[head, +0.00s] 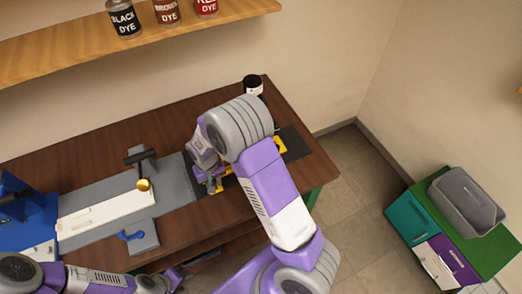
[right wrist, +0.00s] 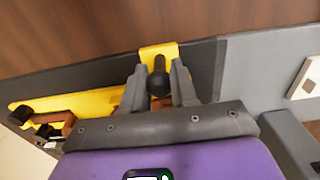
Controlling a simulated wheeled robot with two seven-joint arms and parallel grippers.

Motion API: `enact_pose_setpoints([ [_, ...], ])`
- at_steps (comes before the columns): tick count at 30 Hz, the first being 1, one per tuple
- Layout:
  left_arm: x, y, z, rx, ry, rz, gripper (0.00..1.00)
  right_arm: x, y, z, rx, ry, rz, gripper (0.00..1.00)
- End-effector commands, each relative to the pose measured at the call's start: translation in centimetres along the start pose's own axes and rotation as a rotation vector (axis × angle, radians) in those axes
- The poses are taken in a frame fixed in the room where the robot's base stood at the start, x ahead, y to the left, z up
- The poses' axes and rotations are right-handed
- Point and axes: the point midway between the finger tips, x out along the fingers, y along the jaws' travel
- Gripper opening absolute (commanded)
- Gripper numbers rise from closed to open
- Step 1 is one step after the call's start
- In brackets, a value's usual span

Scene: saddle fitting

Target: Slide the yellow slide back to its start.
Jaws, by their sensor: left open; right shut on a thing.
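The yellow slide (head: 281,146) lies on a dark strip at the right part of the bench, partly hidden by my right arm. In the right wrist view its long yellow body (right wrist: 85,104) runs left from a raised yellow end with a dark round knob (right wrist: 159,82). My right gripper (head: 214,186) is at that end. In the right wrist view its two fingers (right wrist: 158,88) are shut on the knob, one on each side. My left gripper (head: 177,280) is open at the bottom of the head view, below the bench's front edge and far from the slide.
A grey plate with a white board (head: 105,212), a black-handled lever (head: 140,156) and a blue knob (head: 131,236) lies left of the slide. A black jar (head: 253,84) stands at the back edge. A wooden shelf (head: 80,42) with dye cans hangs above.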

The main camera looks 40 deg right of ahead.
Motion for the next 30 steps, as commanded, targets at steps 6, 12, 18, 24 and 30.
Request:
enact_pose_setpoints([
  [6, 0.0, 0.0, 0.0, 0.000, 0.000, 0.000, 0.51, 0.0, -0.7, 0.1, -0.002, -0.002, 0.000, 0.10],
  [12, 0.0, 0.0, 0.0, 0.000, 0.000, 0.000, 0.51, 0.0, -1.8, 0.1, -0.003, -0.002, 0.000, 0.10],
  [18, 0.0, 0.0, 0.0, 0.000, 0.000, 0.000, 0.51, 0.0, -2.3, 0.1, -0.002, -0.001, 0.000, 0.10],
  [24, 0.0, 0.0, 0.0, 0.000, 0.000, 0.000, 0.51, 0.0, -3.4, 0.1, -0.004, -0.001, 0.000, 0.10],
  [30, 0.0, 0.0, 0.0, 0.000, 0.000, 0.000, 0.51, 0.0, -4.2, 0.1, -0.002, 0.000, -0.001, 0.10],
])
